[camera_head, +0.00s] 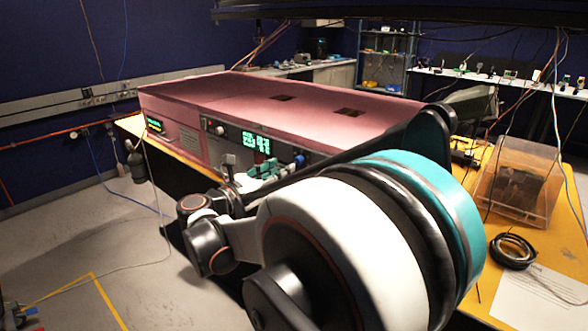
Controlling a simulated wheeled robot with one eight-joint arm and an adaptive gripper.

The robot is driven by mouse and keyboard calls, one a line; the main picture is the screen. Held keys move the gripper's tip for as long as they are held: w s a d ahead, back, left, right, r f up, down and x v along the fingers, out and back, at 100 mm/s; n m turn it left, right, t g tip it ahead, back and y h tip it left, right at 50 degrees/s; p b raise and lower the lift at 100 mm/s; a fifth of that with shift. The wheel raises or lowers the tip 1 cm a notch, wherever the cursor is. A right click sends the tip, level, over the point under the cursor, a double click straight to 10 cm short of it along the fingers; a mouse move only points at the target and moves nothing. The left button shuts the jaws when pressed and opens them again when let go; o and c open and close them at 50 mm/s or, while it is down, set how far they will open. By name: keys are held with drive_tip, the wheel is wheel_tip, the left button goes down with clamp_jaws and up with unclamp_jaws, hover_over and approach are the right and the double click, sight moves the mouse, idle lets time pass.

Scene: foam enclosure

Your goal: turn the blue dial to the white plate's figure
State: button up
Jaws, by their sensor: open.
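The long pink-red instrument box (270,105) stands on a yellow-topped bench, with its dark control panel facing the lower left. A small blue dial (299,159) shows near the right end of the visible panel, close above my arm. Its pointer direction is too small to read. No white plate or figure on it can be made out; my arm hides the lower right of the panel. My gripper (246,171) is in front of the panel, left of the blue dial and apart from it. It is open, small and partly hidden by my arm, with nothing seen in it.
Green lit digits (256,142) and a pale knob (221,130) sit on the panel. A clear box (518,182), a black cable coil (513,251) and a white sheet (540,300) lie on the bench at right. Thin cables hang around. Grey floor at left is mostly clear.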

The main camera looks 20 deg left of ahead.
drive_tip(key=b+x, duration=0.1)
drive_tip(key=x, duration=0.5)
drive_tip(key=shift+w, duration=0.25)
drive_tip(key=shift+d, duration=0.1)
clamp_jaws()
